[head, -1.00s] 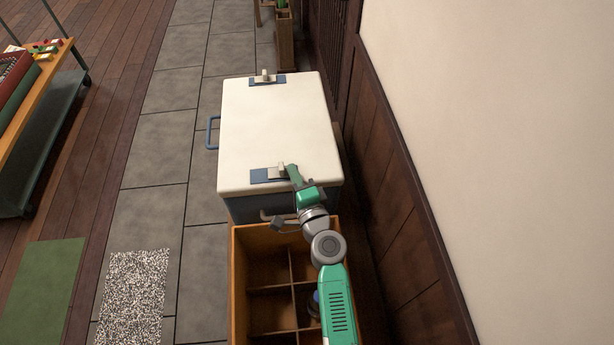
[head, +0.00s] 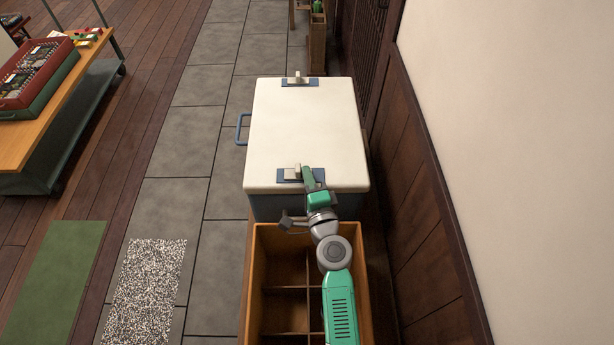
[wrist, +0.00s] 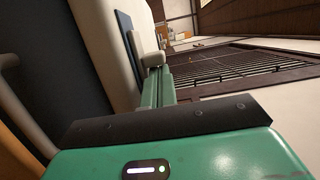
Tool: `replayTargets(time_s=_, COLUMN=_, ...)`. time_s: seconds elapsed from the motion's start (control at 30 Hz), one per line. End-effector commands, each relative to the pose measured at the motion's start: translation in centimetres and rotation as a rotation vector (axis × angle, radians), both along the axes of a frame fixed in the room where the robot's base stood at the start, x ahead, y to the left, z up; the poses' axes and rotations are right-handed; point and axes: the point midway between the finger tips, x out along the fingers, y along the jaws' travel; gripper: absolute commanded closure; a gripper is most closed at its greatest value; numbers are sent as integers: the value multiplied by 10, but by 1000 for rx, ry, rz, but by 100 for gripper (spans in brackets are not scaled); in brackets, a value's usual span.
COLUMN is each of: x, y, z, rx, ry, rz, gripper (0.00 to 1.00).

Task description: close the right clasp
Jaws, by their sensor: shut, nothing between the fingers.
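The box has a white lid (head: 305,130), which lies flat on it. A clasp with a grey lever on a blue plate (head: 285,175) sits at the lid's near edge; a similar far clasp (head: 299,80) sits at the opposite edge. My gripper (head: 306,171) is shut and empty, its tips at the right side of the near clasp's lever. In the wrist view the green fingers (wrist: 158,85) are together and point at the pale lever (wrist: 151,57). I cannot tell whether they touch it, or whether the clasp is fastened.
A wooden divided crate (head: 258,300) stands in front of the box, under my arm. A blue handle (head: 242,128) sticks out on the box's left. A wood-panelled wall (head: 425,200) is close on the right. Stone floor (head: 190,150) is open on the left.

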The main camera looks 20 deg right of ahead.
Motion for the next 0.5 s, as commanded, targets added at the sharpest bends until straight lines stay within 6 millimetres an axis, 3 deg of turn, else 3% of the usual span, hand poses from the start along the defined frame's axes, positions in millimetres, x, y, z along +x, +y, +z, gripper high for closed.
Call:
replayTargets(time_s=0.23, x=-16, y=-37, z=-3, rx=-2, ry=0, rz=3, gripper=100)
replayTargets(time_s=0.5, x=-82, y=-21, z=0, rx=0, ry=3, rz=6, gripper=100)
